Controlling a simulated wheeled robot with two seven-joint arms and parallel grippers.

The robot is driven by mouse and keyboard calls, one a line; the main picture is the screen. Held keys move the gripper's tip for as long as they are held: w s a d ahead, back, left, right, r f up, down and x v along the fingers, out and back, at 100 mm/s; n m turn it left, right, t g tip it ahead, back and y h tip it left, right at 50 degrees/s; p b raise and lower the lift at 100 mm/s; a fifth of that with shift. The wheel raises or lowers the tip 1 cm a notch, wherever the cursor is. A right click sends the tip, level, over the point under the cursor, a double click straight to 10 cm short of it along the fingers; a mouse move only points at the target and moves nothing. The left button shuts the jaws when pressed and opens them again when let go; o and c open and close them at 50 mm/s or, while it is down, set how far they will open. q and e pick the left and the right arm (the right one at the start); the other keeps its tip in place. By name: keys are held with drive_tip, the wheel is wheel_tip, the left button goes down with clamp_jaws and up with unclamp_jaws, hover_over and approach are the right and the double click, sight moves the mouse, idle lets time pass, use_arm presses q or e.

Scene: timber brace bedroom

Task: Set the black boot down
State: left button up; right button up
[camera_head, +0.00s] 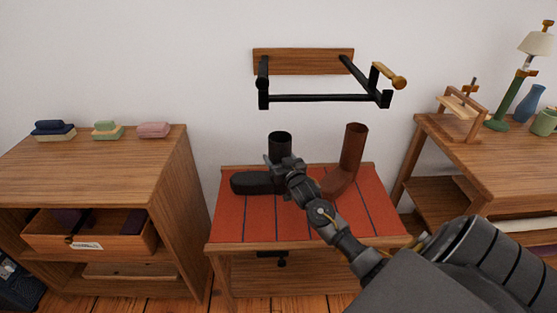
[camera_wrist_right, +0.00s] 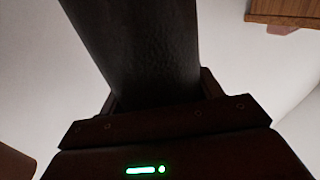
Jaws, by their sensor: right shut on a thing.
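The black boot (camera_head: 252,183) is upright over the left part of the low bench's red striped top (camera_head: 262,229), with its toe pointing left. I cannot tell whether its sole touches the top. My right gripper (camera_head: 284,165) is shut on the boot's shaft, and its wrist hides part of the boot. In the right wrist view the dark shaft (camera_wrist_right: 135,40) fills the space between the fingers (camera_wrist_right: 160,95). A brown boot (camera_head: 352,152) stands upright on the bench to the right, partly behind my arm. My left gripper is not in view.
A wall rack (camera_head: 302,61) with black bars juts out above the bench. A wooden cabinet (camera_head: 120,165) with an open drawer (camera_head: 125,238) stands left. A table (camera_head: 500,165) with a lamp (camera_head: 513,90) and vases stands right.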

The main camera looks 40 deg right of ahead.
drive_tip(key=shift+r, duration=0.1)
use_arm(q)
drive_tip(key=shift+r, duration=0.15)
use_arm(e)
drive_tip(key=o, duration=1.6)
drive_tip(key=shift+f, duration=0.2)
drive_tip(key=shift+r, duration=0.1)
drive_tip(key=shift+s+a, duration=0.15)
drive_tip(key=shift+s, duration=0.05)
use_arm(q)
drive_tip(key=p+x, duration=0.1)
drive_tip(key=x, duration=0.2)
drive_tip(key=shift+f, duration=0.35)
use_arm(e)
drive_tip(key=v, duration=1.1)
drive_tip(key=shift+s, duration=0.35)
